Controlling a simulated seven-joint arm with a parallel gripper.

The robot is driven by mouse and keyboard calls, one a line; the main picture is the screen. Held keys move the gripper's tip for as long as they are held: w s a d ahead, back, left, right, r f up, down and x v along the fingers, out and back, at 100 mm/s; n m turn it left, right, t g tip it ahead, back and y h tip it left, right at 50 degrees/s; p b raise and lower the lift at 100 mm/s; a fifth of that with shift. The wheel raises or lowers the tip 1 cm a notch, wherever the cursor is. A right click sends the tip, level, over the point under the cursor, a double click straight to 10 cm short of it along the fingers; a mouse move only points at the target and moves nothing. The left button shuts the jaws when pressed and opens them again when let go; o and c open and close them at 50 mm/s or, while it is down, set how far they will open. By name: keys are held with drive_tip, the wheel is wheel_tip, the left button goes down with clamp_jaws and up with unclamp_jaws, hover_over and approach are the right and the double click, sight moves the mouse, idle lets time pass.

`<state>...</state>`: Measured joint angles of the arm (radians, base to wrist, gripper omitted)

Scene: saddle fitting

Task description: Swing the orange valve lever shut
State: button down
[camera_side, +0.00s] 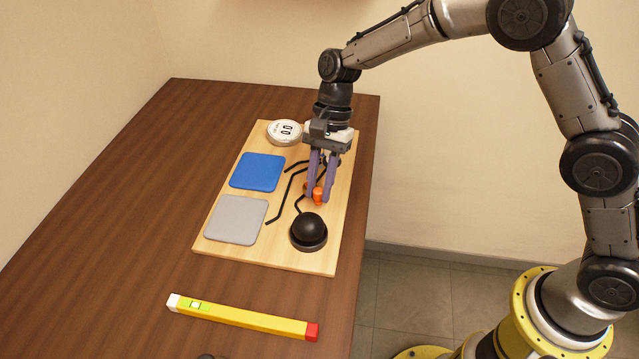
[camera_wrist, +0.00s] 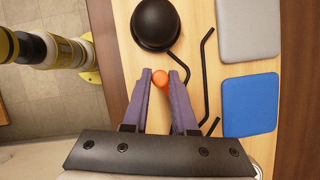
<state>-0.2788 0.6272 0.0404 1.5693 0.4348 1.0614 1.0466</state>
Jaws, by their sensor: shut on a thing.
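The orange valve lever (camera_side: 318,195) shows as a small orange piece near the right side of the wooden board, just behind the black dome (camera_side: 309,228). My gripper (camera_side: 320,197) points down over it, with its purple fingers on either side, shut on it. In the wrist view the orange lever end (camera_wrist: 160,79) sits between the fingertips of my gripper (camera_wrist: 161,77), and the black dome (camera_wrist: 156,22) lies ahead of them. The valve's body and the rest of the lever are hidden, so I cannot tell the lever's angle.
The wooden board (camera_side: 280,256) also bears a blue pad (camera_side: 258,172), a grey pad (camera_side: 236,220), a round white dial (camera_side: 285,132) and bent black rods (camera_side: 283,203). A yellow bar (camera_side: 245,318) with a red end lies in front. The table's left side is clear.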

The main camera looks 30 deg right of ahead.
drive_tip(key=shift+d+n, duration=0.1)
drive_tip(key=shift+n, duration=0.2)
drive_tip(key=n, duration=0.1)
drive_tip(key=d+n+g+h, duration=0.1)
drive_tip(key=n, duration=0.1)
drive_tip(key=d+n, duration=0.1)
drive_tip(key=n, duration=0.1)
drive_tip(key=shift+w+h, duration=0.15)
drive_tip(key=shift+h, duration=0.25)
drive_tip(key=n, duration=0.2)
drive_tip(key=d+n+h, duration=0.1)
drive_tip(key=n, duration=0.1)
drive_tip(key=w+n+g+h, duration=0.1)
drive_tip(key=shift+w+d+n, duration=0.1)
drive_tip(key=shift+d+n, duration=0.2)
drive_tip(key=shift+n, duration=0.1)
drive_tip(key=shift+r, duration=0.1)
drive_tip(key=c, duration=0.7)
unclamp_jaws()
drive_tip(key=shift+w, duration=0.1)
drive_tip(key=shift+v, duration=5.95)
